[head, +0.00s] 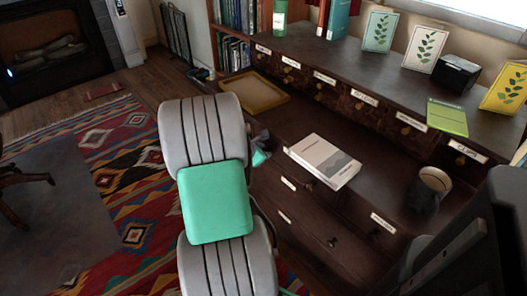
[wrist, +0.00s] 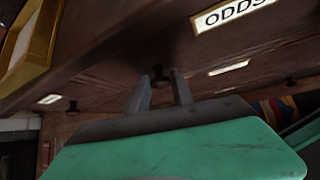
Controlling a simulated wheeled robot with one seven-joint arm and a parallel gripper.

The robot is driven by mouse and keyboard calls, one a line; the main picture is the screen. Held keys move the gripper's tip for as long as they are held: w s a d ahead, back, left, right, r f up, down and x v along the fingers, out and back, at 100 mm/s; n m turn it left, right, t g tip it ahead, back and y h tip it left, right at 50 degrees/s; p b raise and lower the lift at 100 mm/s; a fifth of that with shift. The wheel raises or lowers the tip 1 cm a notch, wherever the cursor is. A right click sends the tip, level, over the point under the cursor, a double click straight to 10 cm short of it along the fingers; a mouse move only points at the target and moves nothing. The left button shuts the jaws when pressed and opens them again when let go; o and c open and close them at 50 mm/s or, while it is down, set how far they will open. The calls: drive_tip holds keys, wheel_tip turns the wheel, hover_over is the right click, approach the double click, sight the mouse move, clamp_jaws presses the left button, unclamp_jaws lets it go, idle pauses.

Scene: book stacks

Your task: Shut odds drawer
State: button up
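The odds drawer shows by its cream label reading ODDS (wrist: 235,12), on dark wood at the top right of the wrist view. I cannot pick this label out in the head view, nor tell how far the drawer stands out. My gripper (wrist: 161,88) has two grey fingers apart, with nothing seen held between them. A dark round knob (wrist: 158,74) shows in line with the gap, at or just beyond the fingertips; contact is unclear. In the head view my arm hides most of the gripper, which is at the left front of the dark desk (head: 285,118).
A white book (head: 323,160) and a mug (head: 434,182) are on the desk. A yellow tray (head: 254,92) lies at its left end. Labelled small drawers (head: 365,97) line the back, with plant cards (head: 380,30) above. A patterned rug (head: 120,180) covers the floor to the left.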

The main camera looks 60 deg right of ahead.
drive_tip(key=shift+o, duration=0.8)
drive_tip(key=shift+s+d, duration=0.2)
drive_tip(key=shift+o, duration=1.4)
drive_tip(key=shift+w+a, duration=0.1)
drive_tip(key=shift+w, duration=0.05)
drive_tip(key=p+v, duration=0.2)
drive_tip(key=v, duration=0.5)
drive_tip(key=shift+a+r, duration=0.25)
